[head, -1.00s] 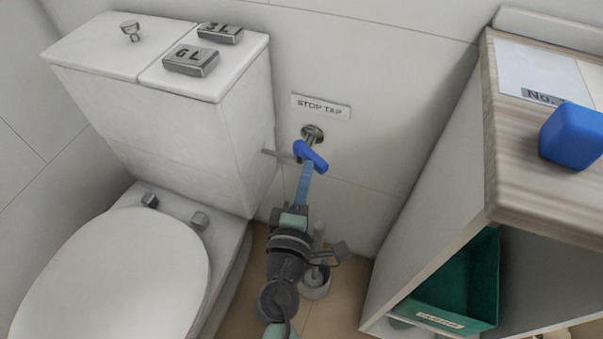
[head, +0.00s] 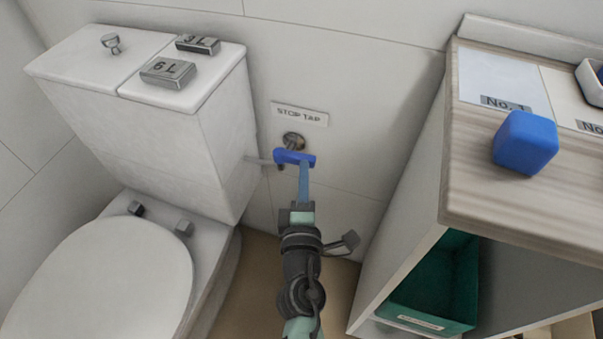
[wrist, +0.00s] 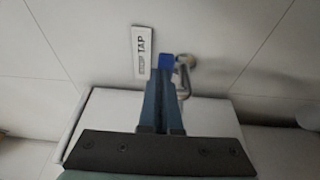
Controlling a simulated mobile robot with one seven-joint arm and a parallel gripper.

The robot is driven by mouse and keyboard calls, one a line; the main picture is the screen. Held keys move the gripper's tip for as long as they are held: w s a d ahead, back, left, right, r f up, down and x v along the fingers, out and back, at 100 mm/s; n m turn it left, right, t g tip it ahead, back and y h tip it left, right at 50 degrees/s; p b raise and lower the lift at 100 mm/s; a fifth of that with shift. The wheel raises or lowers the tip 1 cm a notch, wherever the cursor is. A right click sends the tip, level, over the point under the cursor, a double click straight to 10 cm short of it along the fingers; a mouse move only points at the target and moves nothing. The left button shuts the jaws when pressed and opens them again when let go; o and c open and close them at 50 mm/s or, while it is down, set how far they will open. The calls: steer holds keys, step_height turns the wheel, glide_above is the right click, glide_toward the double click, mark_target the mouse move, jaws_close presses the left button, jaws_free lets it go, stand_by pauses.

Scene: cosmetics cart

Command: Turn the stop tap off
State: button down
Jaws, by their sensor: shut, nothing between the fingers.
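The stop tap has a blue lever handle (head: 293,157) on a metal fitting (head: 293,141) in the wall, under a "STOP TAP" sign (head: 300,114). In the head view the handle lies nearly level, its right end dipping slightly. My gripper (head: 304,166) is shut, with its blue fingers pointing up at the handle's right part. They look close to or touching it; I cannot tell which. In the wrist view the blue handle (wrist: 166,61) shows just beyond the shut fingertips (wrist: 160,75), and the metal pipe (wrist: 184,75) is beside them.
A toilet with its cistern (head: 180,130) stands to the left. A wooden-topped cart (head: 470,190) stands to the right, with a blue block (head: 525,143) on top and a green bin (head: 440,285) below.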

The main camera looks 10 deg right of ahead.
steer(key=shift+w+d+r+h, duration=0.1)
steer(key=shift+w+d+h, duration=0.05)
steer(key=shift+d, duration=0.25)
steer(key=shift+w+d+r+h, duration=0.1)
steer(key=shift+d+h, duration=0.05)
steer(key=shift+d, duration=0.3)
steer(key=shift+s+f, duration=0.2)
steer(key=shift+s, duration=0.3)
steer(key=s+a+b, duration=0.3)
steer(key=s, duration=0.9)
steer(key=shift+a, duration=0.15)
steer(key=shift+r, duration=0.1)
